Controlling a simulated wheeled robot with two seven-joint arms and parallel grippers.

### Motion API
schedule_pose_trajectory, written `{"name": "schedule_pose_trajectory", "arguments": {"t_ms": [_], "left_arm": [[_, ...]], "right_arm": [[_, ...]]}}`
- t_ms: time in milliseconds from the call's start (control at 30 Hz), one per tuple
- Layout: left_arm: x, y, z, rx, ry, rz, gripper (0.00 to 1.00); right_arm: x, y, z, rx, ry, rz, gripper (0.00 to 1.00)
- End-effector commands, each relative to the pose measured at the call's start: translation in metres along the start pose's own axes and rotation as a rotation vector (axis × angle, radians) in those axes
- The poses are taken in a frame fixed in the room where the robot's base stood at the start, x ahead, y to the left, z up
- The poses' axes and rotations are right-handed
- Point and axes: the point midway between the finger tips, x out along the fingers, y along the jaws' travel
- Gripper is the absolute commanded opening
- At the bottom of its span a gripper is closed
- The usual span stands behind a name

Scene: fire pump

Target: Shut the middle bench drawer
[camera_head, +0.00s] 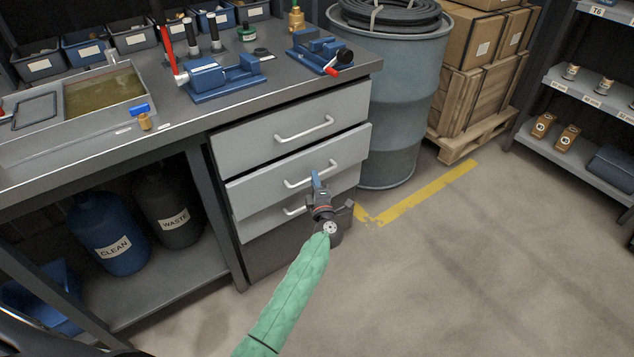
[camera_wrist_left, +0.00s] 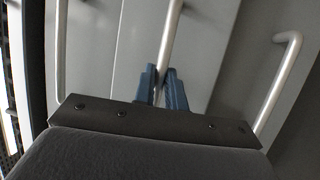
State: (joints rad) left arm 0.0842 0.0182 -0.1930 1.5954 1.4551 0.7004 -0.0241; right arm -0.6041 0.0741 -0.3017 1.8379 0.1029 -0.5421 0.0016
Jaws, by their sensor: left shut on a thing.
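The bench drawer unit has a top drawer (camera_head: 290,125), a middle drawer (camera_head: 262,188) and a bottom drawer (camera_head: 262,224), all with light grey fronts. The middle front appears to stand slightly proud of the top one. In the left wrist view, the blue fingers of my left gripper (camera_wrist_left: 164,86) are shut around the middle handle (camera_wrist_left: 171,40). My right gripper is not in view.
A blue-grey drum (camera_head: 400,95) stands close to the right of the drawers. A pallet with boxes (camera_head: 475,90) is beyond it. Clean and waste containers (camera_head: 108,235) sit under the bench at left. The floor (camera_head: 450,270) in front and to the right is clear.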

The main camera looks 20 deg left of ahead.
Motion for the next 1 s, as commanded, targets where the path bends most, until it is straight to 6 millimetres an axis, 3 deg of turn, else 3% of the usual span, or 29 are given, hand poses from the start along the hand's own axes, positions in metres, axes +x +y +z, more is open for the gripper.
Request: {"name": "schedule_pose_trajectory", "arguments": {"t_ms": [167, 433, 467, 567, 867, 1000], "left_arm": [[0.027, -0.004, -0.011, 0.001, 0.001, -0.001, 0.00], [0.030, -0.006, -0.013, 0.000, 0.001, -0.001, 0.00], [0.030, -0.006, -0.013, 0.001, 0.001, -0.001, 0.14], [0.030, -0.006, -0.013, 0.001, 0.001, -0.001, 0.34], [0.028, -0.006, -0.012, 0.000, 0.000, -0.001, 0.34], [0.018, -0.006, -0.012, 0.000, 0.000, -0.001, 0.34]], "right_arm": [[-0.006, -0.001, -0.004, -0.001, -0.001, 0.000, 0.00], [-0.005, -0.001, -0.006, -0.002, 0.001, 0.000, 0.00], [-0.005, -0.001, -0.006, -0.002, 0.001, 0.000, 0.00], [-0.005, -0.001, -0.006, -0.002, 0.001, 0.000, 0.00], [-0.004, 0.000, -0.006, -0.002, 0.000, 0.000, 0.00], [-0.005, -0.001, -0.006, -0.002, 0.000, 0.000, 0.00]]}}
